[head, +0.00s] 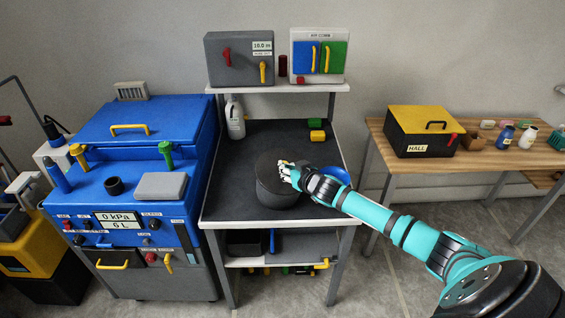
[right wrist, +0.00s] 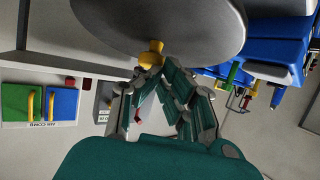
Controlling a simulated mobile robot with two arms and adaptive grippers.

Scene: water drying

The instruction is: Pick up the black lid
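The black lid (head: 268,165) is a dark round disc over a dark pot (head: 278,196) on the workbench. In the right wrist view the lid (right wrist: 170,22) fills the top, with a small yellow knob (right wrist: 151,55) at its centre. My right gripper (head: 288,168) reaches in from the right above the lid. In the right wrist view its fingertips (right wrist: 153,66) close in around the yellow knob. I cannot tell whether the lid rests on the pot's rim or is slightly raised. My left gripper is not in view.
A blue machine (head: 140,190) stands left of the bench. A white bottle (head: 235,120) and green and yellow blocks (head: 317,136) are at the bench's back, under a shelf (head: 277,89) with control boxes. A blue round object (head: 327,174) is behind my right arm.

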